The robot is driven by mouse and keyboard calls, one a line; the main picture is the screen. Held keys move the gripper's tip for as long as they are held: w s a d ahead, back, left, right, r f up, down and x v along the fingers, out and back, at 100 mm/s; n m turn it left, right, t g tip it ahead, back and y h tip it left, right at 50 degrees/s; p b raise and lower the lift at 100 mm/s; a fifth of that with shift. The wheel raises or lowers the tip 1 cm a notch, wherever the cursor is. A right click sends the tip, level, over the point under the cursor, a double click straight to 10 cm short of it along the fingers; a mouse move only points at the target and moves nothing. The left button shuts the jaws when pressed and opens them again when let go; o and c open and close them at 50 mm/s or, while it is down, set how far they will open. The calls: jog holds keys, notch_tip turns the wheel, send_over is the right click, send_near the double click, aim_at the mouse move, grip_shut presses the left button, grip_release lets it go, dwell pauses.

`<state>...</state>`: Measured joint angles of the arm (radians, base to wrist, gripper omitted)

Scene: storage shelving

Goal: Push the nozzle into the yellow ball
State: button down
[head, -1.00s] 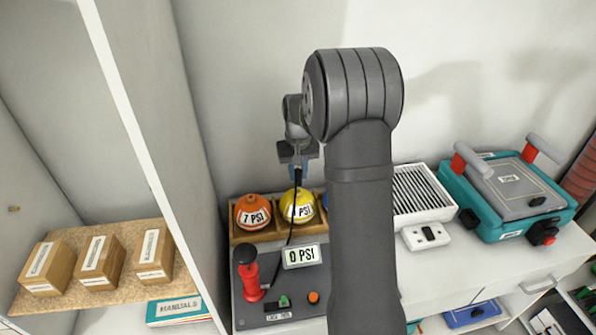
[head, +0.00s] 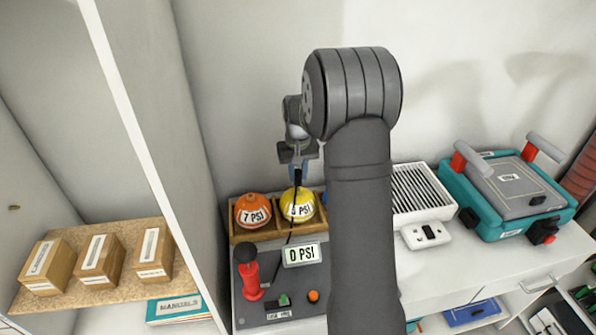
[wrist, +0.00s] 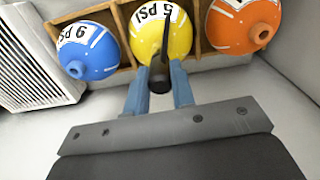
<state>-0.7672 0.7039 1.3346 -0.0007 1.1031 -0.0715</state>
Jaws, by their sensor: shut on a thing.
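The yellow ball (head: 297,206), labelled 5 PSI in the wrist view (wrist: 172,38), sits in a wooden rack between an orange and a blue ball. My gripper (head: 299,170) is above the yellow ball in the head view. Its two blue fingers (wrist: 159,91) are shut on the black nozzle (wrist: 160,85). A thin black hose runs from the nozzle down to the pump (head: 275,302). In the wrist view the nozzle and hose overlap the yellow ball. I cannot tell whether the nozzle touches it, and the ball's opening is hidden.
The orange ball (head: 252,210) and blue ball (wrist: 90,45) flank the yellow one in the rack (head: 241,237). The pump has a red handle (head: 250,275) and a 0 PSI display (head: 302,255). A shelf wall (head: 165,150) stands left; a white vented box (head: 420,190) stands right.

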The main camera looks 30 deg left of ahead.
jog(key=shift+f, duration=1)
dwell(1.5)
jog(key=c, duration=1.1)
grip_release()
jog(key=shift+c, duration=0.2)
jog(key=shift+o, duration=0.4)
jog(key=o, duration=0.5)
jog(key=shift+r, duration=4)
jog(key=shift+f, duration=3.35)
